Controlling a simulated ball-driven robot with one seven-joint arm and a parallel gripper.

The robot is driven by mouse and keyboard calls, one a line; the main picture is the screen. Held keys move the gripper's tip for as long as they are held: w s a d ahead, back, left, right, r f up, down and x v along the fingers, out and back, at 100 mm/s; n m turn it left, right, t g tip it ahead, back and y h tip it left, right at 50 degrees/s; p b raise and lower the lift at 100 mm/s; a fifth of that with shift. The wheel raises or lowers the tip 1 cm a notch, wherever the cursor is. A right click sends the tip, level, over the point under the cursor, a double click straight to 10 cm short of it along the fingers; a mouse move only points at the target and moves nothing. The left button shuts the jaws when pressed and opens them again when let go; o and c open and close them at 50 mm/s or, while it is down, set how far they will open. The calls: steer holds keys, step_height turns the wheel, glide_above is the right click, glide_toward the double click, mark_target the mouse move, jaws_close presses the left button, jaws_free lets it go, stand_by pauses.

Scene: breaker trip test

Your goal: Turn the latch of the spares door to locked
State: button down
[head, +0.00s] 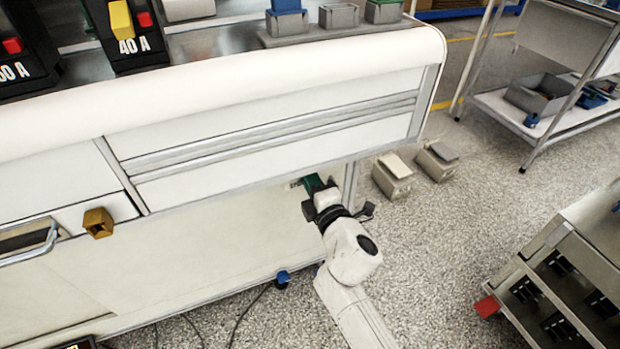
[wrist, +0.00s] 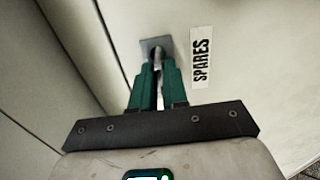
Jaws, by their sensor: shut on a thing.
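The spares door (wrist: 240,85) is a pale panel with a SPARES label (wrist: 202,57) in the wrist view. The latch (wrist: 157,50) is a small metal piece on a grey square plate, left of the label. My gripper (wrist: 158,68) has green fingers shut on the latch, which they partly hide, so I cannot tell how far it is turned. In the head view my gripper (head: 313,185) is at the right end of the cabinet's lower front, below the drawer rails. The door (head: 215,240) shows there as a pale panel, and the latch is hidden behind the fingers.
A yellow-brown knob (head: 98,222) sticks out at the cabinet's left. Two small grey boxes (head: 392,177) stand on the floor right of my arm. A dark cable (head: 240,315) lies on the floor near the cabinet base. A rack (head: 560,280) stands at lower right.

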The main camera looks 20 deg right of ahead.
steer(key=c, duration=1.1)
jaws_free()
steer(key=shift+c, duration=0.2)
steer(key=s, duration=1)
steer(key=shift+s, duration=0.4)
